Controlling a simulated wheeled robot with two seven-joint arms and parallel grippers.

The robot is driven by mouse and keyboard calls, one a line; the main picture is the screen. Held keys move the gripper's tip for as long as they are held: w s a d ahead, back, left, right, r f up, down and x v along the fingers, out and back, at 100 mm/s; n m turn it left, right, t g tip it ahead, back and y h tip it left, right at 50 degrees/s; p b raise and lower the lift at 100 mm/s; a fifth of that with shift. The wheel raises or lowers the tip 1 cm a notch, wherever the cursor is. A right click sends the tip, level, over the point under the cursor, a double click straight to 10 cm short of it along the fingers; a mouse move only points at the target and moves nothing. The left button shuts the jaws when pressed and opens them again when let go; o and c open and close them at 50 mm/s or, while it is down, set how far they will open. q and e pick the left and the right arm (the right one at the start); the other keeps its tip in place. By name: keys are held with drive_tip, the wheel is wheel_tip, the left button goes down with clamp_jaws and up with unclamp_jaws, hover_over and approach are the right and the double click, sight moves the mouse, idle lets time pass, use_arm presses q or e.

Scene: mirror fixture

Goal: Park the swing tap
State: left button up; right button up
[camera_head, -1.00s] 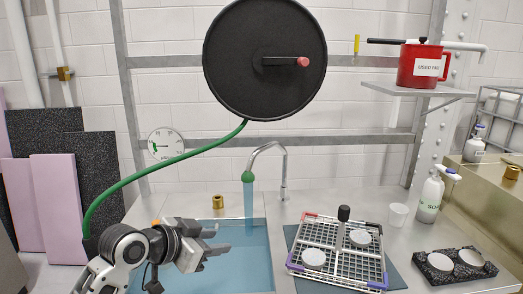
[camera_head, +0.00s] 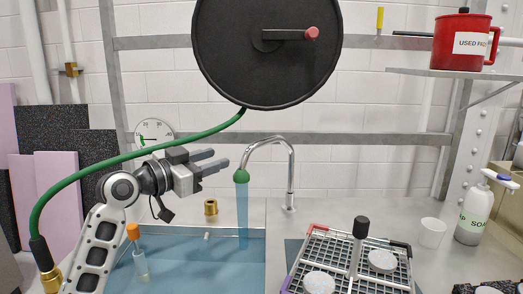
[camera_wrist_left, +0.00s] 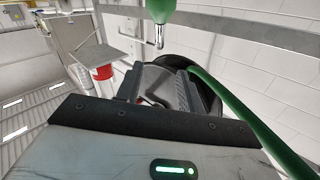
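The chrome swing tap (camera_head: 290,172) stands behind the sink. Its curved spout points left and ends in a green nozzle (camera_head: 241,176). A blue stream (camera_head: 242,215) runs from the nozzle into the sink (camera_head: 200,270). My left gripper (camera_head: 221,159) is open and empty, its two fingers pointing right toward the spout, a little left of and above the nozzle. In the head view they look apart from the tap. In the left wrist view, the open fingers (camera_wrist_left: 158,88) have nothing between them, and a green piece with a metal tip (camera_wrist_left: 160,14) shows above them. My right gripper is out of view.
A green hose (camera_head: 125,158) runs from the black reel (camera_head: 268,50) behind my left arm. A brass fitting (camera_head: 210,207) sits behind the sink. An orange-topped bottle (camera_head: 137,255) is at the sink's left. A wire rack (camera_head: 340,258) stands on the right.

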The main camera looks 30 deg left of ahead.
sight(259, 144)
use_arm(q)
drive_tip(key=w+d, duration=0.1)
drive_tip(key=w, duration=0.3)
drive_tip(key=w+d+p, duration=0.1)
drive_tip(key=w, duration=0.4)
drive_tip(key=w+d+p, duration=0.1)
drive_tip(key=w, duration=0.4)
drive_tip(key=shift+w, duration=0.25)
drive_tip(key=shift+p, duration=0.3)
clamp_jaws()
